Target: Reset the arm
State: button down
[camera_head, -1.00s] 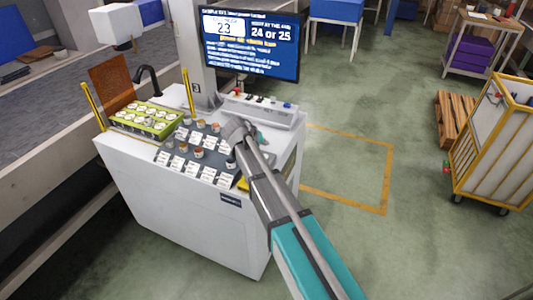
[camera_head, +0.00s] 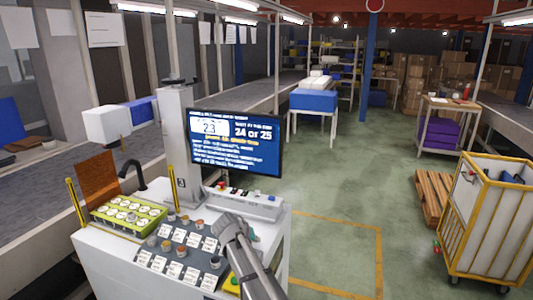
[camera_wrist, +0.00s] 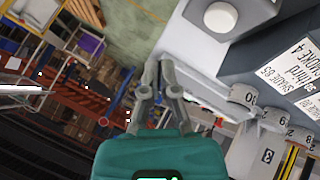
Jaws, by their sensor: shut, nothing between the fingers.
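My gripper shows in the wrist view (camera_wrist: 158,68) with its two grey fingers together and nothing between them. In the head view my arm reaches up from the bottom over the right part of the white workstation (camera_head: 120,270); the fingertips are hard to make out there. A dark panel (camera_head: 150,240) on the workstation carries rows of white labels and several small round pots. In the wrist view, several grey numbered cylinders (camera_wrist: 242,95) and white printed labels (camera_wrist: 283,77) lie to the right of my gripper.
A monitor (camera_head: 236,143) on a grey column stands behind the panel. A green tray (camera_head: 125,214) of round items sits at the left. A yellow-framed cart (camera_head: 490,225) and wooden pallet (camera_head: 433,197) stand at the right. The green floor between is clear.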

jog(key=s+d+r+m+g+y+p, duration=0.1)
jog(key=s+d+g+y+p, duration=0.4)
jog(key=s+d, duration=1.6)
jog(key=s+r+g+p, duration=0.1)
jog(key=s, duration=0.2)
jog(key=shift+s+d+g+y+p, duration=0.25)
jog(key=shift+d+g+y+p, duration=0.05)
